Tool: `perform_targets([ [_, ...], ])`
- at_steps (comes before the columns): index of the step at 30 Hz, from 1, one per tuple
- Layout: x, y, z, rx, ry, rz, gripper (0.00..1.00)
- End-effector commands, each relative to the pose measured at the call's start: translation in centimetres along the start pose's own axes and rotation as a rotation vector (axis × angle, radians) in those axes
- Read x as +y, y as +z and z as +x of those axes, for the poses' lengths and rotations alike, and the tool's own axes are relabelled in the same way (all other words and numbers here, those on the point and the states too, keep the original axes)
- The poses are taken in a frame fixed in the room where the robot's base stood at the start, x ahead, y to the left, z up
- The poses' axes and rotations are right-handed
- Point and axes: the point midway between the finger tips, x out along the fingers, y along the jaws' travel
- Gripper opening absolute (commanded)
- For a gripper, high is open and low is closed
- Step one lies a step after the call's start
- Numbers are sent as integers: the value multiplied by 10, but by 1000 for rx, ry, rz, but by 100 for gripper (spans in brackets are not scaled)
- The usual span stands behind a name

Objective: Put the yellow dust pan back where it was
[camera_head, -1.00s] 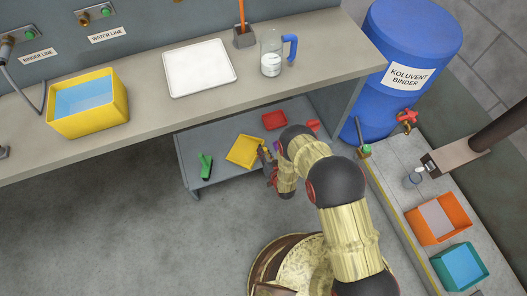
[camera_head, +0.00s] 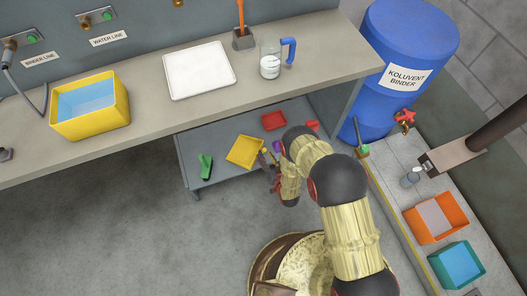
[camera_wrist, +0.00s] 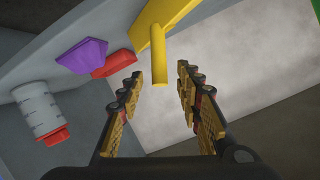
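The yellow dust pan (camera_head: 245,151) lies on the low grey shelf (camera_head: 228,180) under the workbench. In the wrist view its yellow handle (camera_wrist: 158,52) points toward my gripper, with the wider pan part at the top edge. My gripper (camera_wrist: 160,90) is open, its two fingers apart on either side of the space below the handle's end. The handle does not appear to be held. In the head view my gripper (camera_head: 271,168) is at the front edge of the shelf, just right of the dust pan, partly hidden by my arm.
The shelf also holds a green tool (camera_head: 205,166), a red tray (camera_head: 273,120) and a purple item (camera_head: 277,146); purple and red pieces (camera_wrist: 82,56) show in the wrist view. The workbench (camera_head: 150,130) overhangs behind. Floor at left front is clear.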

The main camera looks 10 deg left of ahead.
Motion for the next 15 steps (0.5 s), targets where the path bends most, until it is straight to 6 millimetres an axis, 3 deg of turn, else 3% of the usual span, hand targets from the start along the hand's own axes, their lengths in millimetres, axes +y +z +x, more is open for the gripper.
perform_targets([
  [6,0,-2,-47,-1,3,0,35],
  [15,0,-1,-75,0,0,0,35],
])
